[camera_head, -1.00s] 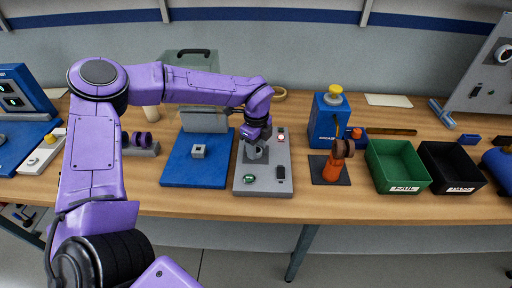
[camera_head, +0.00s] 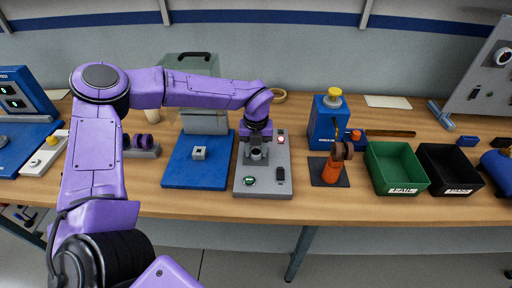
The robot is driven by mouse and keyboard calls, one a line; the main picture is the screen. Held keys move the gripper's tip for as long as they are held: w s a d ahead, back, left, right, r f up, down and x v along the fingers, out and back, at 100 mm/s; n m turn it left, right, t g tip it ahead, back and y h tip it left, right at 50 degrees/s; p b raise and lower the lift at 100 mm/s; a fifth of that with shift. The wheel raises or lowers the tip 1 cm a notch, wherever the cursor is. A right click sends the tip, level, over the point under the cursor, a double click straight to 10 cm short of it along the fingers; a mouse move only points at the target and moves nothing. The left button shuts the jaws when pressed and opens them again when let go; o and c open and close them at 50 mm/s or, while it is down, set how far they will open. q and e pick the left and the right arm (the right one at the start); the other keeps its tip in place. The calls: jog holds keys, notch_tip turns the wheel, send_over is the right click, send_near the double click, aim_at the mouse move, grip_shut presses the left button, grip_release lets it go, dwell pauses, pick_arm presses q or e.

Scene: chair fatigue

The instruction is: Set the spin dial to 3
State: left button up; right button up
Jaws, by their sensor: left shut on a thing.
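The grey control panel (camera_head: 265,188) lies on the workbench near the middle of the picture. The spin dial (camera_head: 256,155) is on its upper left part, mostly covered by my left gripper. My left gripper (camera_head: 257,150) points down at the dial and is shut on it. The dial's marks and setting are too small and too covered to read. My right gripper is not in view.
The panel also has a green button (camera_head: 249,181), a black switch (camera_head: 281,174) and a small red-and-white part (camera_head: 280,135). A blue plate (camera_head: 180,176) lies to its left. An orange tool (camera_head: 333,169), a green bin (camera_head: 398,168) and a black bin (camera_head: 450,170) stand to the right.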

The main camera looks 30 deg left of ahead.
aim_at(255, 152)
pick_arm(q)
jog(key=m+p, duration=0.1)
jog(key=m, duration=0.3)
jog(key=shift+s+f+m, duration=0.1)
jog(key=shift+s+m, duration=0.05)
jog(key=shift+m, duration=0.15)
jog(key=shift+f+m+p, duration=0.1)
jog(key=shift+m+p, duration=0.7)
jog(key=shift+m, duration=1.1)
jog(key=o, duration=1.1)
jog(key=shift+c, duration=0.2)
notch_tip(255, 152, up, 11)
jog(key=b, duration=0.2)
jog(key=shift+f, duration=0.15)
